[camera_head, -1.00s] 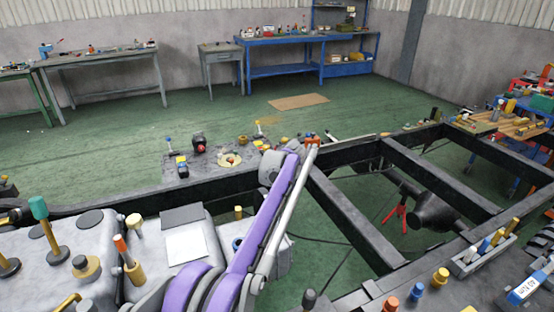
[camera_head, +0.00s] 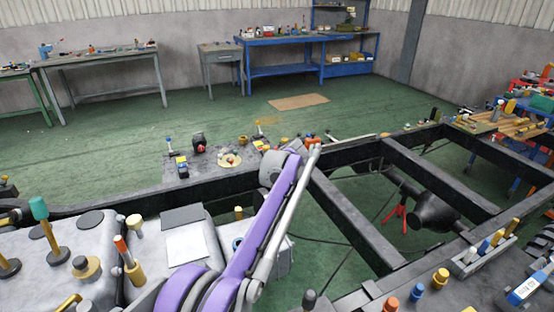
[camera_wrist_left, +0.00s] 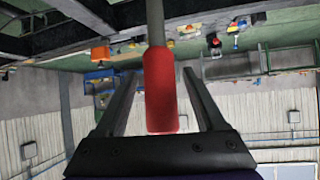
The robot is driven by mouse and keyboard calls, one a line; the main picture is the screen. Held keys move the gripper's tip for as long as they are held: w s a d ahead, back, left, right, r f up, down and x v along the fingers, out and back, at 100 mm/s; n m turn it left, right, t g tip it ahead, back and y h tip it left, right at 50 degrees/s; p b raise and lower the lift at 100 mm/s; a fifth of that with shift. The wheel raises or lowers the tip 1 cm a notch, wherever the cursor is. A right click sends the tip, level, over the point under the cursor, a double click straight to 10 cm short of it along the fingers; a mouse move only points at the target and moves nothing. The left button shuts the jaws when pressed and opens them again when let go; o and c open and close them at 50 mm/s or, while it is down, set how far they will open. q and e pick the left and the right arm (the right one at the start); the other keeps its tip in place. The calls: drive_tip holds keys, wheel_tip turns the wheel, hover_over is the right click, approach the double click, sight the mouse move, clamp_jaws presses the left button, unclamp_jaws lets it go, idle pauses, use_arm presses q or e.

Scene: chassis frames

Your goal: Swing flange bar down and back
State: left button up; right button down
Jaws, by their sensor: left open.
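In the left wrist view, a bar with a thick red grip (camera_wrist_left: 160,92) and a thin grey shaft (camera_wrist_left: 155,22) runs down the middle of the picture. My left gripper (camera_wrist_left: 159,76) is open, with one finger on each side of the red grip. Gaps show between the grip and both fingers. In the head view, my purple and grey left arm reaches up to the far rail of the chassis frame (camera_head: 345,210). The fingers and the red grip cannot be made out there. My right gripper is not in view.
Close to the arm's end, a plate (camera_head: 205,165) on the far rail carries several small parts. A grey engine block (camera_head: 60,270) with upright tools fills the lower left. A parts tray (camera_head: 485,255) lies at right. Green floor (camera_head: 140,145) is clear beyond the frame.

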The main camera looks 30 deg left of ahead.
use_arm(q)
drive_tip(key=v, duration=0.8)
drive_tip(key=shift+s+d+r+p, duration=0.2)
drive_tip(key=shift+s+p, duration=0.05)
drive_tip(key=shift+p, duration=0.05)
drive_tip(key=shift+f, duration=0.15)
